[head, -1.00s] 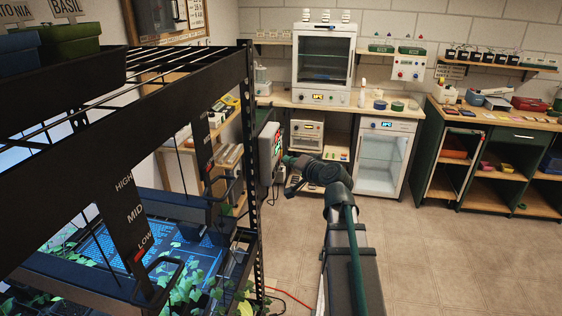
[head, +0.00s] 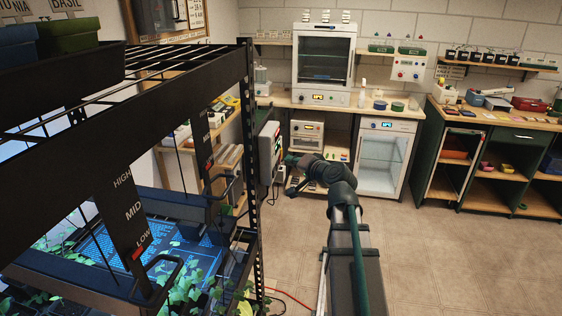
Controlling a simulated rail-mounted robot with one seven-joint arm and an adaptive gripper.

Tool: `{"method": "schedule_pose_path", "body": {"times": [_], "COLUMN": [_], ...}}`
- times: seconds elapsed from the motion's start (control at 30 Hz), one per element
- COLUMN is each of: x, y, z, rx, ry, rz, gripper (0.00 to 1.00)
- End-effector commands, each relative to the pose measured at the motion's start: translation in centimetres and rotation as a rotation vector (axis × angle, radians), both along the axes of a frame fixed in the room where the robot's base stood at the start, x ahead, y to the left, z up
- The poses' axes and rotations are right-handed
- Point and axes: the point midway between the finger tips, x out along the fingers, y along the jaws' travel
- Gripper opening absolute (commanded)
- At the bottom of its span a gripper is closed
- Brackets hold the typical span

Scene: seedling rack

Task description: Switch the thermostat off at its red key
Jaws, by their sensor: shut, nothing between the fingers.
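The thermostat is the grey box (head: 267,147) on the outer side of the black rack post, seen nearly edge-on. Its front faces right, toward my gripper. My gripper (head: 290,158) is at the end of the dark arm reaching in from the bottom. It is shut and empty, close to the right of the thermostat's front. Whether it touches the front cannot be told from this angle.
The black seedling rack (head: 185,75) fills the left side, its post beside the thermostat. A cable hangs below the box. Behind stand a white cabinet (head: 323,62) on a bench and a glass-door fridge (head: 382,162). The floor (head: 440,260) to the right is clear.

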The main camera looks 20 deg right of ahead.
Motion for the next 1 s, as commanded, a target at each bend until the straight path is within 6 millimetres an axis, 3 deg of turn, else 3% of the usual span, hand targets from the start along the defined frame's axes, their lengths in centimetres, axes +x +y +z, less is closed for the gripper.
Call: {"method": "schedule_pose_path", "body": {"times": [0.23,0.8,1.0], "x": [-0.2,-3.0,-3.4], "y": [-0.3,-4.4,-4.9], "z": [-0.1,-0.1,0.0], "rx": [0.000,0.000,-0.001], "ry": [-0.001,0.000,0.000], "rz": [-0.001,-0.002,0.000], "gripper": [0.00,0.00,0.00]}}
